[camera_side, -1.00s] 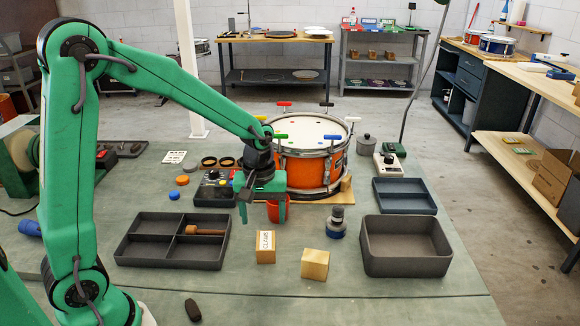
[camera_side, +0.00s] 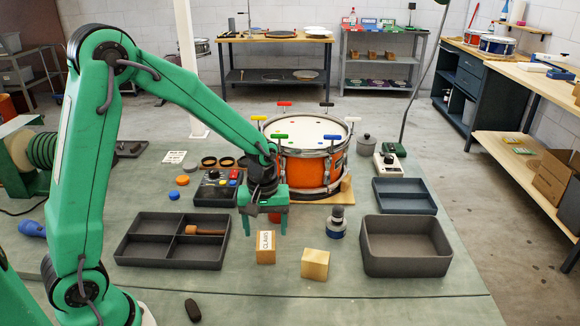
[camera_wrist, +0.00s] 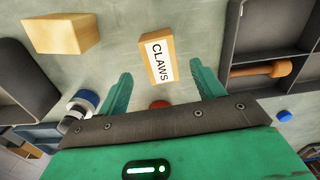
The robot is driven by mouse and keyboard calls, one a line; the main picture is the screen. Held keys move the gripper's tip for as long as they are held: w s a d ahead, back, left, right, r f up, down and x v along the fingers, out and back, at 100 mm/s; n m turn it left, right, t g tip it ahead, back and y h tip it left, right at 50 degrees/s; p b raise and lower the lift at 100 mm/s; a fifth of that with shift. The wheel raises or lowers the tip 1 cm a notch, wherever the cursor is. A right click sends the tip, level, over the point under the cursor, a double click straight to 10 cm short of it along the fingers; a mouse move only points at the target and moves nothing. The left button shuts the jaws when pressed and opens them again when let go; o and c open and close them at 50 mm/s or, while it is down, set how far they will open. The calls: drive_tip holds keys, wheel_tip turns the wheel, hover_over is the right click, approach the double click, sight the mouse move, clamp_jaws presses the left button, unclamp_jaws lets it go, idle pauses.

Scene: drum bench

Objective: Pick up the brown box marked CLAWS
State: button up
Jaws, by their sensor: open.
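The brown box marked CLAWS (camera_side: 265,250) stands upright on the green bench top, left of a similar plain box (camera_side: 315,265). Its white label reads CLAWS, and the box also shows in the wrist view (camera_wrist: 157,58), beyond the fingertips and between their lines. My gripper (camera_side: 264,232) is open and empty, with its fingers pointing down just behind and above the CLAWS box. In the wrist view the two green fingers (camera_wrist: 162,80) are spread apart. I cannot tell the exact height gap between fingertips and box.
A divided dark tray (camera_side: 172,262) with a wooden-handled tool lies left of the box. A dark open bin (camera_side: 405,270) stands right. A blue-and-grey cylinder (camera_side: 338,222) and the orange drum (camera_side: 318,172) are behind. The bench front is mostly clear.

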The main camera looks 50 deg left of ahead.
sight(266, 240)
drive_tip(key=shift+f, duration=2.55)
drive_tip(key=c, duration=1.1)
drive_tip(key=shift+r, duration=0.2)
drive_tip(key=shift+r, duration=0.5)
wheel_tip(266, 240, up, 3)
drive_tip(key=shift+r, duration=0.1)
drive_tip(key=s+d+r, duration=0.6)
drive_tip(key=d, duration=0.4)
drive_tip(key=shift+r, duration=0.25)
